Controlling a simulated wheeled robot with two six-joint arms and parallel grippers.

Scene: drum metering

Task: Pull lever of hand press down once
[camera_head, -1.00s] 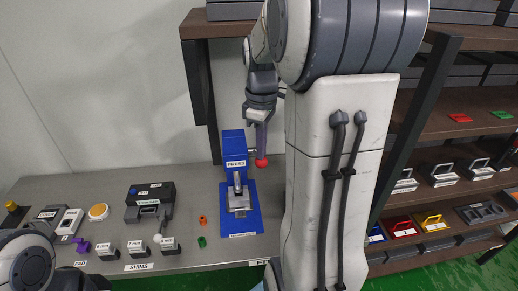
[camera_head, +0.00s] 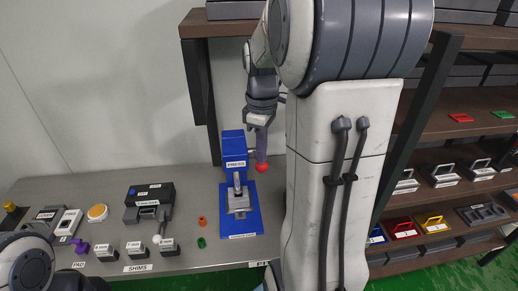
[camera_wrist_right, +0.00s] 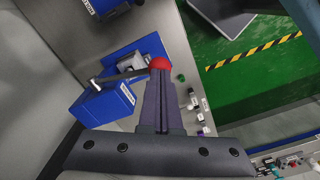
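The blue hand press (camera_head: 234,150) stands on the grey bench, and its label reads PRESS. Its lever ends in a red ball knob (camera_head: 261,167) to the right of the press body. In the right wrist view the knob (camera_wrist_right: 160,63) sits at the fingertips, with the dark lever arm (camera_wrist_right: 120,75) running left to the press (camera_wrist_right: 105,106). My right gripper (camera_head: 261,154) points down from above onto the knob. Its fingers look shut together, with the knob at or just beyond their tips, not visibly between them. My left gripper is out of view; only part of my left arm shows at lower left.
Left of the press are small orange (camera_head: 202,221) and green (camera_head: 202,243) parts, labelled shims (camera_head: 137,249) and a dark device (camera_head: 150,194). Shelves with bins stand at the right. A dark shelf post (camera_head: 199,95) rises behind the press.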

